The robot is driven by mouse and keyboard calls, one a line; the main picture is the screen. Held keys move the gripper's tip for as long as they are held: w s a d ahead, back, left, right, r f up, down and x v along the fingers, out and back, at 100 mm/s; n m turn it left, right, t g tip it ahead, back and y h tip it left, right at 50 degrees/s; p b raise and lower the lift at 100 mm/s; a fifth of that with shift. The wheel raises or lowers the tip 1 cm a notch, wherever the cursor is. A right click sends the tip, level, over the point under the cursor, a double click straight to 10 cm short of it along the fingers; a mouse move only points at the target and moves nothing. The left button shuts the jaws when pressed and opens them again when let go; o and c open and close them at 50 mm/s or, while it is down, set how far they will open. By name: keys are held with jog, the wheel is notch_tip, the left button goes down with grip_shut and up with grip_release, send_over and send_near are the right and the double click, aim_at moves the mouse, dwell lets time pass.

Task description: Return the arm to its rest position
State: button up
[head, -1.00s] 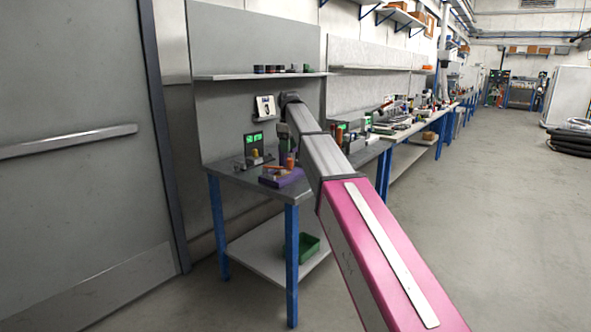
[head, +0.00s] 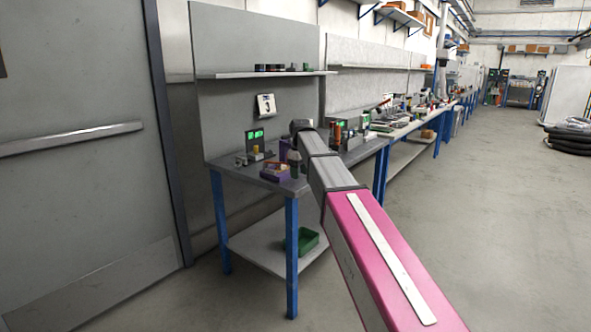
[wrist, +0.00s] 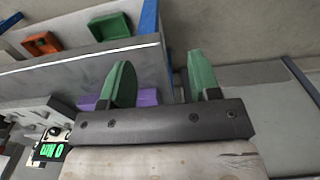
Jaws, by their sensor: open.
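My pink and grey arm reaches from the lower right of the head view to the workbench (head: 232,184). Its dark wrist bends down over the bench, and my gripper (head: 294,160) hangs below it, small in this view. In the wrist view my gripper (wrist: 162,78) shows two green fingers spread apart with nothing between them. A purple tray (head: 275,173) is on the bench just left of the gripper. Part of a purple thing also shows behind the fingers in the wrist view (wrist: 148,97).
A device with a green display (head: 255,135) stands at the back of the bench. A green bin (head: 301,241) sits on the lower shelf. An upper shelf (head: 265,74) holds small items. More benches run to the right. A grey door (head: 75,200) is at left.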

jog(key=s+d+f+m, duration=0.3)
jog(key=s+d+f, duration=0.2)
jog(key=s+f, duration=0.4)
jog(key=s+d+f+m, duration=0.4)
jog(key=s+d+f, duration=0.2)
jog(key=s+f, duration=0.4)
jog(key=s+d+f+m, duration=0.3)
jog(key=s+d+f, duration=0.3)
jog(key=s+f, duration=0.4)
notch_tip(320, 180, down, 4)
jog(key=shift+s+d, duration=0.15)
jog(key=shift+s, duration=0.05)
